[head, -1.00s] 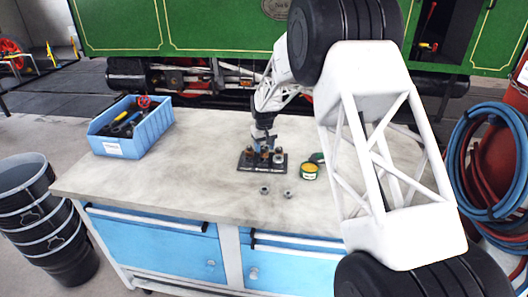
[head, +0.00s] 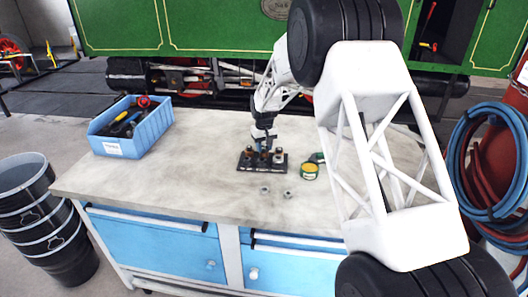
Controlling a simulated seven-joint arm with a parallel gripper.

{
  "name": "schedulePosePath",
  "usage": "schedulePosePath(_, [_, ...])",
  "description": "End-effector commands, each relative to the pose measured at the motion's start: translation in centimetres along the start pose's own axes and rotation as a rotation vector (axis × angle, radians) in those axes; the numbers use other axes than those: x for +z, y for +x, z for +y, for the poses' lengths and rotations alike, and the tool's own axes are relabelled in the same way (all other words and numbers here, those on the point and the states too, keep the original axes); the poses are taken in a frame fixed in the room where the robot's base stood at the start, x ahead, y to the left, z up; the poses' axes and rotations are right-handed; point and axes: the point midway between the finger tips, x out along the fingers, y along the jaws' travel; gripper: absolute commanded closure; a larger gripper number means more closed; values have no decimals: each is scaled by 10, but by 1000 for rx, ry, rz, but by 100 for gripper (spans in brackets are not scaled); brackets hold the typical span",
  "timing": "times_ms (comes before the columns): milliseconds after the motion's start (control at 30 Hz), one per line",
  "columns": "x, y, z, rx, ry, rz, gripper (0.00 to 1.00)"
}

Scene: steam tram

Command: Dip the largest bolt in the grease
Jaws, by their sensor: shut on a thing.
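My gripper (head: 263,145) is over the dark bolt rack (head: 244,168) in the middle of the workbench. It is shut on a bolt, which is small and mostly hidden by the fingers at this distance. I cannot tell the held bolt's size or whether its end is clear of the rack. Other bolts stand upright in the rack, a brownish one (head: 248,152) at the left and a paler one (head: 279,154) at the right. The grease tin (head: 310,171), green with a yellow top, stands open to the right of the rack, apart from my gripper.
A green lid (head: 318,157) lies just behind the tin. Two loose nuts (head: 265,189) (head: 287,191) lie in front of the rack. A blue tool bin (head: 148,132) stands at the bench's left end. The worktop (head: 190,170) between bin and rack is clear.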

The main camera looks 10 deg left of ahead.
Motion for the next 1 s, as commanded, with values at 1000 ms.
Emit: schedulePosePath(1000, [0, -19, 0, 0, 0, 0, 87])
